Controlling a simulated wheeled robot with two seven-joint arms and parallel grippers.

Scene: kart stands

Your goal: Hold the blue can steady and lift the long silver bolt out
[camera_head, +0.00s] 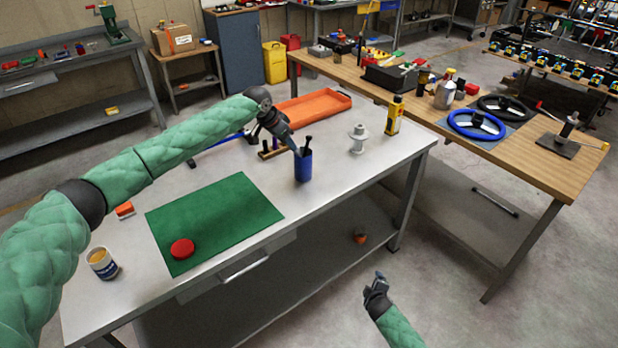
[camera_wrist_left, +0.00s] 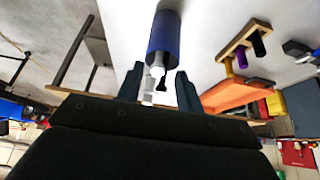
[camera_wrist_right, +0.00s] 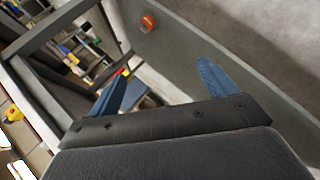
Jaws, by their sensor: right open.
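My right gripper (camera_head: 377,283) is open and empty in front of the table, away from the can.
A small wooden rack with dark and purple pegs (camera_head: 268,152) stands just left of the can. An orange tray (camera_head: 315,106) lies behind. A white spool (camera_head: 358,139) and a yellow bottle (camera_head: 394,115) stand to the right. The green mat (camera_head: 220,210) holds a red disc (camera_head: 182,249).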

